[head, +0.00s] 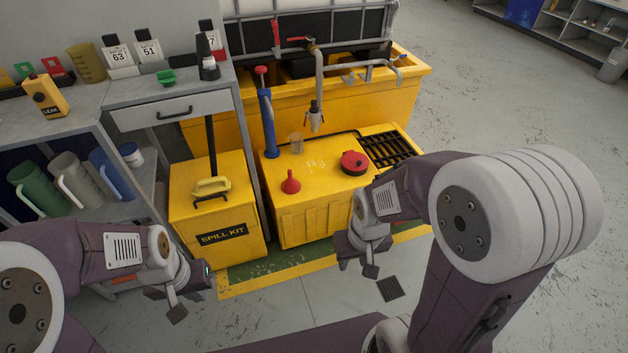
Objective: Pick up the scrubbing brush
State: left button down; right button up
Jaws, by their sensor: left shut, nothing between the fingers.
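A yellow piece with a raised handle, which looks like the scrubbing brush (211,187), lies on top of the yellow spill kit box (220,215). A thin black bar shows at its front edge. My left gripper (178,308) is shut and empty, low in front of the box and to the left of its front face, well apart from the brush. My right gripper (370,270) hangs in front of the yellow cabinet, to the right, away from the brush. Its fingers are too small and foreshortened to tell whether they are open.
A grey workbench (150,88) with jugs below stands left. Floor is open at right.

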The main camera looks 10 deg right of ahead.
aim_at(215, 186)
jog(key=i+j+u, duration=0.25)
jog(key=u, duration=0.15)
jog(key=i+j+u, duration=0.1)
jog(key=i+u, duration=0.75)
jog(key=k, duration=0.1)
